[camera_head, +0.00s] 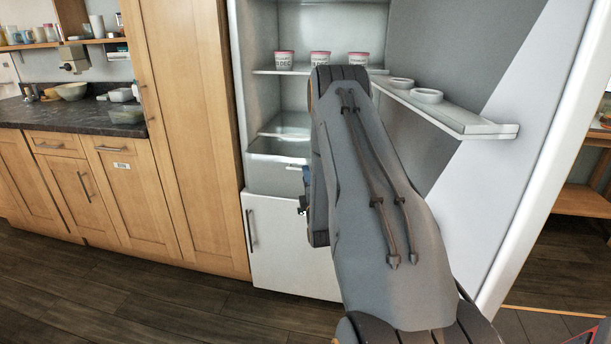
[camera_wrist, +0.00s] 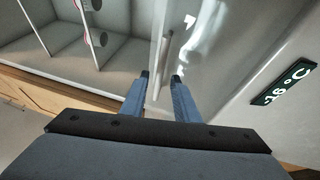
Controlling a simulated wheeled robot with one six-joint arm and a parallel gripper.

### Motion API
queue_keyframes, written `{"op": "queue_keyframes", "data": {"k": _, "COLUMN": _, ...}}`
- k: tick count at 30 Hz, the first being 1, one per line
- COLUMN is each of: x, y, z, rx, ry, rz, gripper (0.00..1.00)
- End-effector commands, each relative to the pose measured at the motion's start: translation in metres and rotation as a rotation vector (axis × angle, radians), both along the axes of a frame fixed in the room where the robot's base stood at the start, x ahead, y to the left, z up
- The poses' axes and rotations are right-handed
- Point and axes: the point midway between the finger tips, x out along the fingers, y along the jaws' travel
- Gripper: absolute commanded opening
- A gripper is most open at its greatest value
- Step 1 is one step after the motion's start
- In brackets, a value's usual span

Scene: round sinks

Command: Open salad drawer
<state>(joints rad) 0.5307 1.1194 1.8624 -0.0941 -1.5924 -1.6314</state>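The fridge stands open, and its salad drawer (camera_head: 272,176) is the pale bin low in the compartment, above the white lower door. The drawer looks closed or nearly so; my arm hides its right part. My gripper (camera_head: 304,190) is mostly hidden behind my arm, close to the drawer's front. In the wrist view my gripper (camera_wrist: 160,77) shows two blue fingers held apart. A thin pale bar or edge (camera_wrist: 157,70) lies between or just beyond the fingertips; I cannot tell whether they touch it.
Above are shelves with several cups (camera_head: 284,59). The open fridge door (camera_head: 545,150) with a door shelf (camera_head: 450,115) stands to the right. The lower door has a vertical handle (camera_head: 251,230). Wooden cabinets (camera_head: 185,130) stand left. The wrist view shows a temperature display (camera_wrist: 283,84).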

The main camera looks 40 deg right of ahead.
Motion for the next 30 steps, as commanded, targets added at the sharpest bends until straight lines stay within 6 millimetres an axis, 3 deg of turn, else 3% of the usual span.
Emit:
{"op": "queue_keyframes", "data": {"k": 6, "x": -0.032, "y": 0.013, "z": -0.008, "rx": 0.0, "ry": 0.002, "rz": -0.002, "gripper": 0.28}}
{"op": "queue_keyframes", "data": {"k": 10, "x": -0.042, "y": 0.019, "z": -0.009, "rx": 0.0, "ry": 0.001, "rz": -0.002, "gripper": 0.28}}
{"op": "queue_keyframes", "data": {"k": 30, "x": -0.045, "y": 0.022, "z": -0.009, "rx": 0.008, "ry": 0.003, "rz": 0.002, "gripper": 0.28}}
